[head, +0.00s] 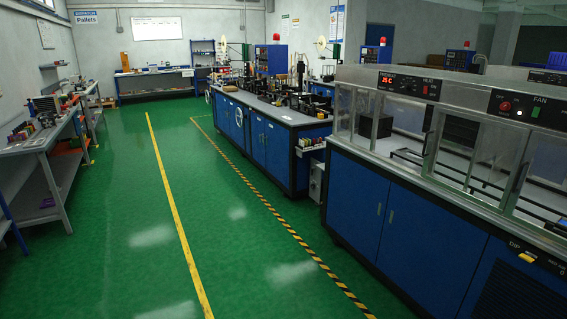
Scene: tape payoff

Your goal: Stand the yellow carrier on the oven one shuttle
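A long blue machine (385,205) with a clear-windowed upper section, a red temperature display and HEAT and FAN panels fills the right side; I cannot tell whether it is oven one. Dark rails (455,178) and a black block (460,130) show behind its windows. A small yellow piece (527,257) sits at its front edge by a DIP label, cut close to the picture's right side. I cannot tell whether this is the yellow carrier. No shuttle can be made out for certain. Neither gripper is in view.
A green floor (110,220) lies open, with a yellow line (178,215) and a striped line (270,215). A grey bench (40,140) with small coloured items stands left. A second blue machine line (270,145) stands in the middle. A bench (155,72) is at the back.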

